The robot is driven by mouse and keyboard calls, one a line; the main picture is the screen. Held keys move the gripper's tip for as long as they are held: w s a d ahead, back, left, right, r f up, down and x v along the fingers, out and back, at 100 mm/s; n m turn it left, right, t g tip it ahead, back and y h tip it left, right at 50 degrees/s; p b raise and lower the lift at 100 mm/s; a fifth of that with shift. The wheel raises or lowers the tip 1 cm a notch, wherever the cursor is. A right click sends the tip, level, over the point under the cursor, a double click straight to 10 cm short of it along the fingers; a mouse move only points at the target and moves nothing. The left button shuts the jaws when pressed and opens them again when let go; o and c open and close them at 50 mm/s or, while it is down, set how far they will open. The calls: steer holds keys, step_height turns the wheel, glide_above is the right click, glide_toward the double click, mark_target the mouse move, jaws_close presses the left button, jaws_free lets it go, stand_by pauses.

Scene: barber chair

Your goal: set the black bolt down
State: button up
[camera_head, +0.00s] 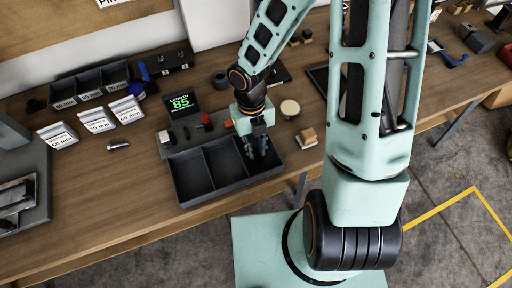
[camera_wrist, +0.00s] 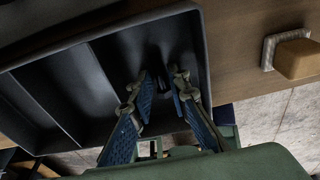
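My gripper (camera_head: 256,150) reaches down into the right compartment of the black three-part tray (camera_head: 178,187). In the wrist view my gripper (camera_wrist: 162,85) has its two blue-padded fingers standing apart, with a visible gap between the tips. A small dark shape, which looks like the black bolt (camera_wrist: 164,80), shows faintly in that gap. It is nearly lost against the tray's dark floor. I cannot tell whether it touches a finger or the floor. The tray's left and middle compartments look empty.
A display reading 85 (camera_head: 182,102) stands behind the tray. A wooden block on a pale base (camera_head: 307,136) lies to its right, also seen in the wrist view (camera_wrist: 298,58). A round pale-topped item (camera_head: 290,108) is behind it. A labelled bin (camera_head: 90,88) and cards stand left.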

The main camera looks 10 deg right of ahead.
mark_target(254, 148)
steer(key=shift+o, duration=0.5)
steer(key=shift+r, duration=0.1)
step_height(254, 148, up, 12)
steer(key=w+p, duration=0.1)
steer(key=p, duration=0.2)
steer(key=shift+w+a, duration=0.25)
steer(key=shift+w, duration=0.1)
